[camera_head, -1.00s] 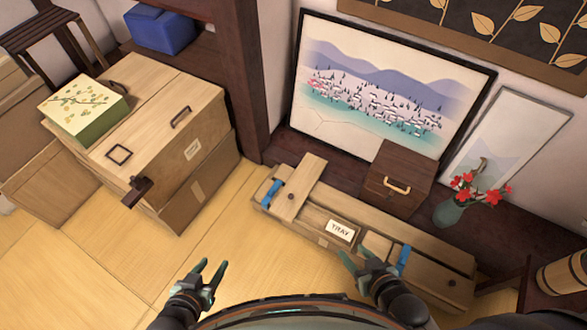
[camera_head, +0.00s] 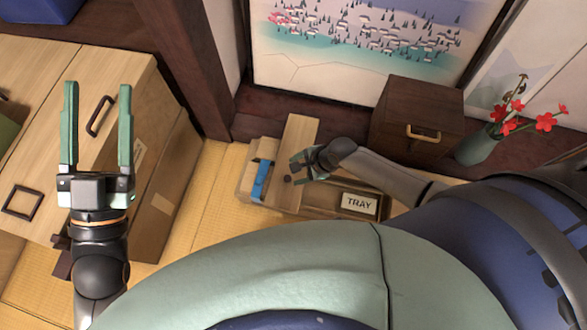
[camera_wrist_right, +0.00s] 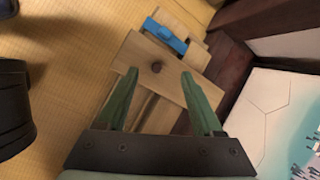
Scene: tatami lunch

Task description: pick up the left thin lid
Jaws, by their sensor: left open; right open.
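The left thin lid (camera_head: 299,135) is a pale wooden plank with a dark round knob. It lies across the left part of a long low wooden box (camera_head: 333,200), and in the right wrist view the lid (camera_wrist_right: 145,52) shows between my fingers. My right gripper (camera_head: 296,168) is open above the lid near its knob; in the right wrist view its fingertips (camera_wrist_right: 158,74) stand either side of the knob, and I cannot tell whether they touch. My left gripper (camera_head: 97,86) is open and empty, in front of the wooden chest in the picture.
A blue clip (camera_head: 261,180) sits on the box just left of the lid. A TRAY label (camera_head: 359,203) marks its front. A dark drawer box (camera_head: 416,119) and a vase with red flowers (camera_head: 478,146) stand behind. A wooden chest (camera_head: 150,95) is at left.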

